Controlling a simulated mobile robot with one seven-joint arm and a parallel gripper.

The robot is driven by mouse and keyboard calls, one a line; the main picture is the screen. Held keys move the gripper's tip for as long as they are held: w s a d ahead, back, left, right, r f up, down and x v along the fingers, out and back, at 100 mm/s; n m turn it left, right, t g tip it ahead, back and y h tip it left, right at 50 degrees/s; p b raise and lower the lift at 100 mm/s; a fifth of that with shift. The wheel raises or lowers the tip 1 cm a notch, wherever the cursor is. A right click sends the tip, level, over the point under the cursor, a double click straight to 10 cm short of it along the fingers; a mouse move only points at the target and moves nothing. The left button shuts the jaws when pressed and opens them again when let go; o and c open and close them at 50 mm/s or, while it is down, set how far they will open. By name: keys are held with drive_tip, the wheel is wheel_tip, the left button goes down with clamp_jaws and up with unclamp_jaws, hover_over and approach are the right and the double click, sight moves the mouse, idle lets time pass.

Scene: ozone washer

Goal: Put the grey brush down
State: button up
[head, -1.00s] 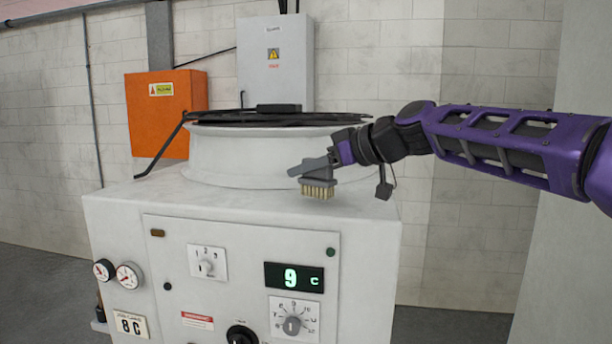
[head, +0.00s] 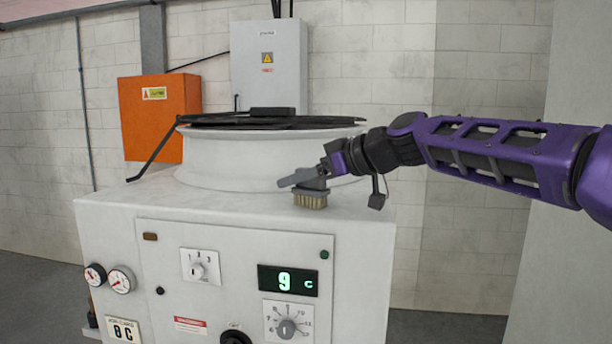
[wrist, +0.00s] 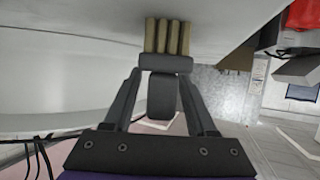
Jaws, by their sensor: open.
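The grey brush (head: 311,200) is upright with its pale bristles down, over the front right part of the white washer's top (head: 350,207). The bristles appear to touch that top. In the wrist view the brush (wrist: 166,63) shows its bristles against the white surface and its dark handle pointing back between my fingers. My gripper (head: 312,175) is at the brush from above and the right. In the wrist view my gripper (wrist: 163,76) is open, one finger on each side of the handle, with gaps beside it. Part of the handle is hidden by a finger in the head view.
A round white drum with a black lid (head: 265,120) stands on the washer just behind the brush. The control panel (head: 235,260) with dials and a green display is on the front. An orange box (head: 158,118) and a grey cabinet (head: 270,65) hang on the wall.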

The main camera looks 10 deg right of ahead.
drive_tip(key=shift+r, duration=0.3)
drive_tip(key=v, duration=1.2)
drive_tip(key=shift+f, duration=0.15)
